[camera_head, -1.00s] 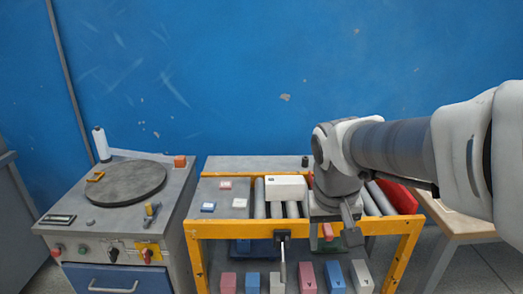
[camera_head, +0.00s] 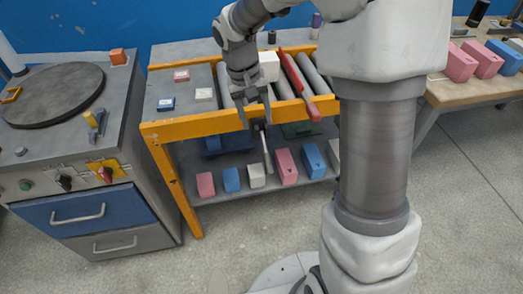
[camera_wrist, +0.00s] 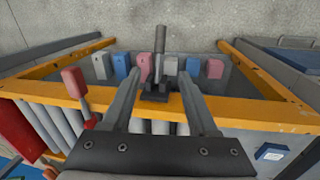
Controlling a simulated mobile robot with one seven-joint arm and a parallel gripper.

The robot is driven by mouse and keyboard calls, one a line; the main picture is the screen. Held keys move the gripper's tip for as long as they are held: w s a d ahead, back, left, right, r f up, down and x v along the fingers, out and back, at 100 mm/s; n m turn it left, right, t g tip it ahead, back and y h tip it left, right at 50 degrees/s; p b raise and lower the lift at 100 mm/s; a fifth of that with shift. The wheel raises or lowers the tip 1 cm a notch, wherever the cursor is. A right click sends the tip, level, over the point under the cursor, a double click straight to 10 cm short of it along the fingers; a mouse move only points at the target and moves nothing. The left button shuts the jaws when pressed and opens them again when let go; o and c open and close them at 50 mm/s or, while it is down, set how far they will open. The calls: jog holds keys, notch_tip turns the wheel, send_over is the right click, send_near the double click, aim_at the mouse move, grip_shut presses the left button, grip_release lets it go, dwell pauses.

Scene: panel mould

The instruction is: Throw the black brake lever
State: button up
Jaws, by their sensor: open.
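The brake lever (camera_head: 266,152) hangs down from a black mount on the front rail of the yellow-framed roller stand. Its handle looks dark grey. In the wrist view the lever (camera_wrist: 159,48) points away from its black mount (camera_wrist: 155,92). My gripper (camera_head: 256,112) is open and empty, just at the front rail by the mount. In the wrist view its two fingers (camera_wrist: 158,82) lie on either side of the mount and lever base. I cannot tell whether they touch it, or how far above it they are.
A red bar with a red handle (camera_head: 312,109) is right of the lever and left of my gripper in the wrist view (camera_wrist: 73,84). Several coloured blocks (camera_head: 286,166) stand on the lower shelf. A cabinet (camera_head: 62,165) stands left. Floor in front is clear.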

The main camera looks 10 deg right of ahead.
aim_at(267, 156)
jog(key=d+f+b, duration=0.1)
jog(key=f, duration=0.4)
jog(key=d+f+b, duration=0.1)
jog(key=f+b, duration=0.1)
jog(key=f, duration=0.4)
jog(key=d+f+b, duration=0.1)
jog(key=f+b, duration=0.1)
jog(key=f, duration=0.3)
jog(key=shift+s+f, duration=0.2)
jog(key=shift+f, duration=0.2)
jog(key=shift+c, duration=0.2)
grip_shut()
dwell(0.4)
